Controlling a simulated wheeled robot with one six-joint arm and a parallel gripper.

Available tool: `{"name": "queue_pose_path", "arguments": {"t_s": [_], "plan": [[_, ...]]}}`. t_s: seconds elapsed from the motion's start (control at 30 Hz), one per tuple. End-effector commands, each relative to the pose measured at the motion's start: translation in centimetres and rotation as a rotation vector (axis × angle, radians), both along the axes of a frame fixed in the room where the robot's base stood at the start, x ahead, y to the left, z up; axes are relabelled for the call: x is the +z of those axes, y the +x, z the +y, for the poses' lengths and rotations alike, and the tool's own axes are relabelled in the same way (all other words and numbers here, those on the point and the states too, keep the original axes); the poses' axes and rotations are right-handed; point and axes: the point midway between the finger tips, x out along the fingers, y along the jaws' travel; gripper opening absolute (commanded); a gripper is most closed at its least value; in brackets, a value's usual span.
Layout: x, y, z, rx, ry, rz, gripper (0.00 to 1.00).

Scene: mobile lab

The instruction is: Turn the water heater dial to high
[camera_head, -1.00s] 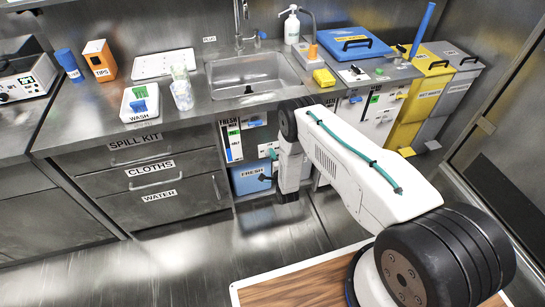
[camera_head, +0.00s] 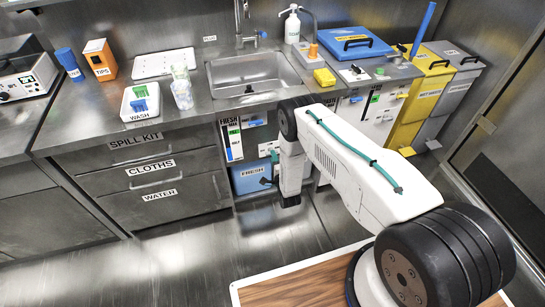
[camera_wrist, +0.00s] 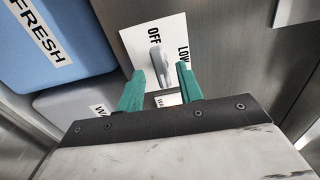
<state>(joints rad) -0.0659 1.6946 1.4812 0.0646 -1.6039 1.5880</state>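The water heater dial (camera_wrist: 157,58) is a grey lever-like knob on a white plate (camera_wrist: 134,40) in the wrist view. The words OFF and LOW show beside it; no HIGH mark can be seen. My gripper (camera_wrist: 160,82) is open, with one green finger on each side of the knob. The right finger is close to the knob or touching it; I cannot tell which. The left finger stands apart from it. In the head view my arm hides the dial.
A blue FRESH tank (camera_wrist: 55,40) is at the left of the wrist view, with a grey tank (camera_wrist: 75,105) below it. In the head view the sink (camera_head: 250,75) is above this open bay, and drawers (camera_head: 150,165) stand to its left.

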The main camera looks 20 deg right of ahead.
Motion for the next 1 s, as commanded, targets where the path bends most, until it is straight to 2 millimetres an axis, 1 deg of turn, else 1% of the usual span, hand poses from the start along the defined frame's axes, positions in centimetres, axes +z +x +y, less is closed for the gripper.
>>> {"name": "queue_pose_path", "arguments": {"t_s": [0.03, 0.2, 0.33, 0.5, 0.9, 1.0], "plan": [[0.0, -1.0, 0.1, 0.001, 0.000, 0.004, 0.36], [-0.1, -3.9, 0.1, 0.002, 0.000, 0.004, 0.36], [-0.1, -5.3, 0.1, 0.002, 0.000, 0.003, 0.36], [0.0, -5.8, 0.1, 0.002, 0.000, 0.001, 0.36], [0.0, -5.8, 0.1, 0.002, 0.000, 0.001, 0.36], [-0.1, -5.8, 0.1, 0.002, -0.025, 0.005, 0.36]]}}
